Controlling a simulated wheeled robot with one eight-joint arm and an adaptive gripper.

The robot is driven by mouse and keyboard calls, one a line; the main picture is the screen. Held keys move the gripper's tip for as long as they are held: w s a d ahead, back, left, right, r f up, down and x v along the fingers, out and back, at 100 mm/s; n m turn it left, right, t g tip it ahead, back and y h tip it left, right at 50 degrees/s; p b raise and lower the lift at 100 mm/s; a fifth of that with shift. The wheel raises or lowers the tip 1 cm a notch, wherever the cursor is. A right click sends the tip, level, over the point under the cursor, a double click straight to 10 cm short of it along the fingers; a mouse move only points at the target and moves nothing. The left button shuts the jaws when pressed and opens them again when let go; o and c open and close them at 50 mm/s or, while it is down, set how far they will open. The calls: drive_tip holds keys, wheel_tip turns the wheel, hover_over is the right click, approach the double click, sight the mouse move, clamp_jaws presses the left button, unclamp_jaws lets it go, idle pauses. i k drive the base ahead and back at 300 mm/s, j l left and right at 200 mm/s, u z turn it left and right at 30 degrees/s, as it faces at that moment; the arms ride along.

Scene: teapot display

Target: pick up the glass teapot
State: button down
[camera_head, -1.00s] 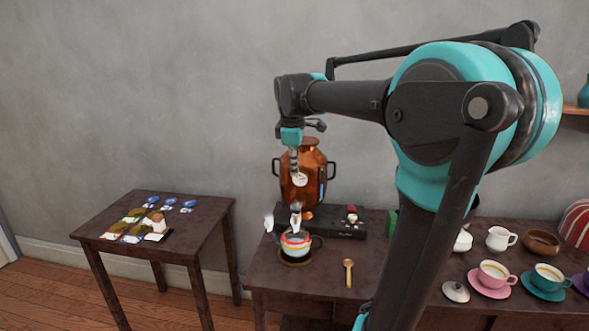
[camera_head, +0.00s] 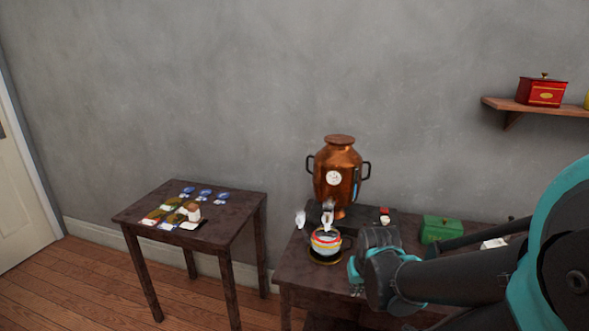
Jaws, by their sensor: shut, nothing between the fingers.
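I cannot make out a clearly glass teapot in this view. A small round pot with coloured stripes (camera_head: 325,242) stands on a dark round coaster (camera_head: 325,258) near the left end of the long dark table. My gripper (camera_head: 356,289) is small and dark, mostly hidden at the end of my arm, just right of and in front of the striped pot in the picture. It is shut and holds nothing. My arm covers the right part of the table, so what stands there is hidden.
A copper urn (camera_head: 338,170) stands behind the pot. A green box (camera_head: 441,229) sits to its right. A smaller table (camera_head: 228,214) at left holds cards and small items. A shelf (camera_head: 545,107) with a red box (camera_head: 541,92) is on the wall. Floor at left is clear.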

sight(326, 244)
drive_tip(key=z, duration=1.95)
drive_tip(key=u, duration=0.45)
drive_tip(key=k+u, duration=0.1)
drive_tip(key=u, duration=0.4)
drive_tip(key=k+u, duration=0.1)
drive_tip(key=u, duration=0.8)
drive_tip(key=k+j+u, duration=0.2)
drive_tip(key=j+u, duration=0.15)
drive_tip(key=j, duration=0.2)
drive_tip(key=k+j+u, duration=0.2)
drive_tip(key=i+j, duration=0.1)
